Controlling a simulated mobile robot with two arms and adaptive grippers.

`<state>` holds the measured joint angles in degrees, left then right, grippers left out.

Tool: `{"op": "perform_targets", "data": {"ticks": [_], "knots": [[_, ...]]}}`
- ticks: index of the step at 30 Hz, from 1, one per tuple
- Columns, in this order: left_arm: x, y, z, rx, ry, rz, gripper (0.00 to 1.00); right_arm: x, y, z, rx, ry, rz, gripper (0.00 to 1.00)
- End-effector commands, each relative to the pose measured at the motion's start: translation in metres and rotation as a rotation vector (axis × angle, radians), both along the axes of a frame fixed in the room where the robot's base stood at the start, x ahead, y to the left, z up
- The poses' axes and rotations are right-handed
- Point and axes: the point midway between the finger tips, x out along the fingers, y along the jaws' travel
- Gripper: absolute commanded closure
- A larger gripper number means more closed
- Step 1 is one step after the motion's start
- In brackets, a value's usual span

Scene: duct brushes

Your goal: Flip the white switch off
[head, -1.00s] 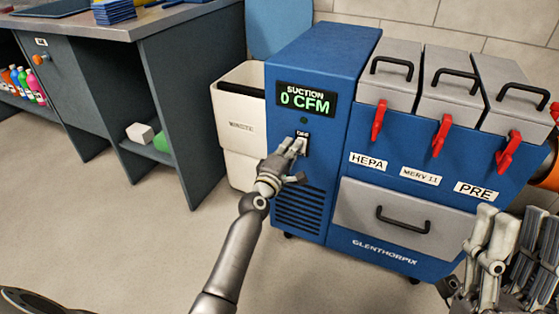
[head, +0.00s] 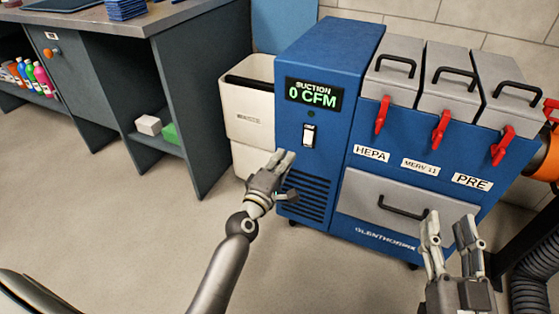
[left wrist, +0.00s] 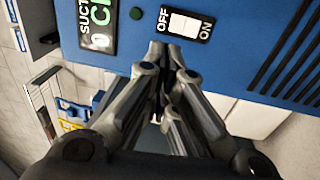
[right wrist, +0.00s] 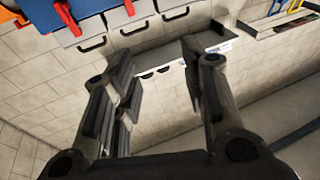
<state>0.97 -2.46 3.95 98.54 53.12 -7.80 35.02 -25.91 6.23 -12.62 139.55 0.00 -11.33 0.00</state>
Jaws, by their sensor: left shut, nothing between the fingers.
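The white switch (head: 309,134) is a rocker in a black plate on the front of the blue suction cabinet (head: 290,150). The left wrist view shows the white switch (left wrist: 184,25) between the words OFF and ON; which side is pressed in is hard to tell. The display (head: 313,95) above it reads 0 CFM, and the small round lamp (head: 310,114) looks dark. My left gripper (head: 284,158) is shut and empty, below and left of the switch and apart from it. My right gripper (head: 447,220) is open and empty in front of the cabinet's drawer.
Red latches (head: 440,130) and lidded grey filter boxes (head: 450,75) are on the cabinet's right part. A white bin (head: 250,120) stands at its left. A grey workbench (head: 180,90) is further left.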

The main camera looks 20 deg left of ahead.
Motion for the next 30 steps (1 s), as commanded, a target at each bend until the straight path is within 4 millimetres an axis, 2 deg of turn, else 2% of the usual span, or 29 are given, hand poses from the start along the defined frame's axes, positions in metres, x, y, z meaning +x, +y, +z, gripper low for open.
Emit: {"op": "perform_targets", "data": {"ticks": [3,9,26,30], "knots": [[-0.013,0.001,0.002,0.002,0.001,0.000,1.00,0.002,-0.002,-0.012,-0.019,0.072,-0.004,0.60],[-0.023,0.001,0.003,0.001,-0.001,0.000,1.00,0.002,-0.003,-0.025,-0.035,0.134,-0.007,0.60],[-0.025,0.000,0.004,0.011,-0.001,-0.001,1.00,0.002,-0.003,-0.027,-0.037,0.140,-0.009,0.60],[-0.040,-0.012,0.012,0.174,-0.012,-0.023,1.00,0.002,-0.003,-0.027,-0.037,0.140,-0.009,0.60]]}}
